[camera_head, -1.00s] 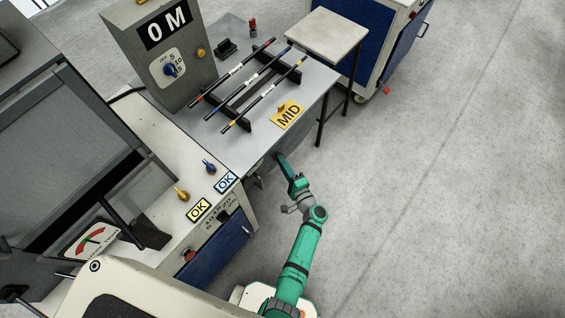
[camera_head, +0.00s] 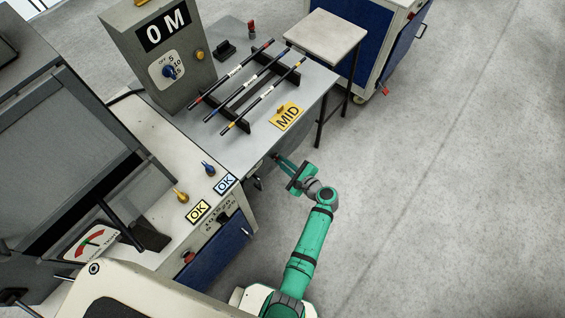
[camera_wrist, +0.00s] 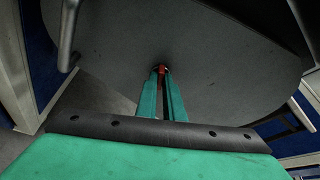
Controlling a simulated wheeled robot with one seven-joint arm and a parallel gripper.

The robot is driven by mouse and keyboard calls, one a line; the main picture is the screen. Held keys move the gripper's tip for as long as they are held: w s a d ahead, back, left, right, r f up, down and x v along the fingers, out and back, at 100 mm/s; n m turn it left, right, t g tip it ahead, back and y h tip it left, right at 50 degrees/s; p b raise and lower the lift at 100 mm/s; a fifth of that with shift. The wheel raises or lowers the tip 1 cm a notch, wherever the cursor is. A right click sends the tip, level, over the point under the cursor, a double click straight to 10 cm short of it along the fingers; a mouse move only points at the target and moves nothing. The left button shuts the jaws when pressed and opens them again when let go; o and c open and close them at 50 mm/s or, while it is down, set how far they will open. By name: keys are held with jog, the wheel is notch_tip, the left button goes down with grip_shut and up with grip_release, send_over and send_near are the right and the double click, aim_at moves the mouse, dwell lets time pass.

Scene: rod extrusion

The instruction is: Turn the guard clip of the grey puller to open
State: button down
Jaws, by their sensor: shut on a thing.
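My gripper (camera_wrist: 162,80) is shut on a small red piece (camera_wrist: 162,69) that stands at a large dark grey rounded face (camera_wrist: 215,75); the red piece looks like the guard clip. The two green fingers hide most of it, so its turned position cannot be told. In the head view my gripper (camera_head: 275,157) reaches up-left to the front of the grey bench, below the yellow MID plate (camera_head: 287,116). The clip is too small to make out there.
A metal bar handle (camera_wrist: 68,36) stands left of my fingers in the wrist view. The grey bench (camera_head: 225,143) carries a rack with three rods. A small side table (camera_head: 325,36) stands behind. The floor (camera_head: 450,190) to the right is clear.

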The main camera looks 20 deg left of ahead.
jog(key=m, duration=0.1)
jog(key=m+g, duration=0.2)
jog(key=shift+w+r+m+y, duration=0.1)
jog(key=shift+w+m+y, duration=0.15)
jog(key=shift+m+y, duration=0.05)
jog(key=shift+g, duration=0.4)
jog(key=c, duration=1.9)
grip_release()
jog(key=shift+o, duration=0.2)
jog(key=shift+d, duration=0.1)
jog(key=v, duration=1)
jog(key=shift+s+d, duration=0.2)
jog(key=shift+d, duration=0.15)
